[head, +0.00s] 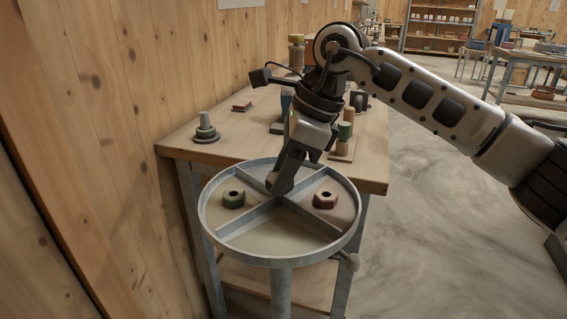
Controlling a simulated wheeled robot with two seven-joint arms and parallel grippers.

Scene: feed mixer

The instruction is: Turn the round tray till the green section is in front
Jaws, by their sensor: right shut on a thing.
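The round tray (230,257) stands on a grey post in front of the table, with a raised rim and crossed dividers that part it into sections. The right section is reddish and holds a red-brown hex nut (326,200). The front section is empty and pale yellowish. The back section is partly hidden behind my right gripper (277,186). This gripper points down into the tray near its centre and is shut, seemingly on a divider; its fingertips are hard to make out. My left gripper is out of view.
A wooden table (226,152) behind the tray holds a stacked-ring piece (205,129), a green-topped peg piece (344,135) and other small parts. A knob (350,261) sticks out below the tray at right. A wooden wall is close on the left; open floor lies right.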

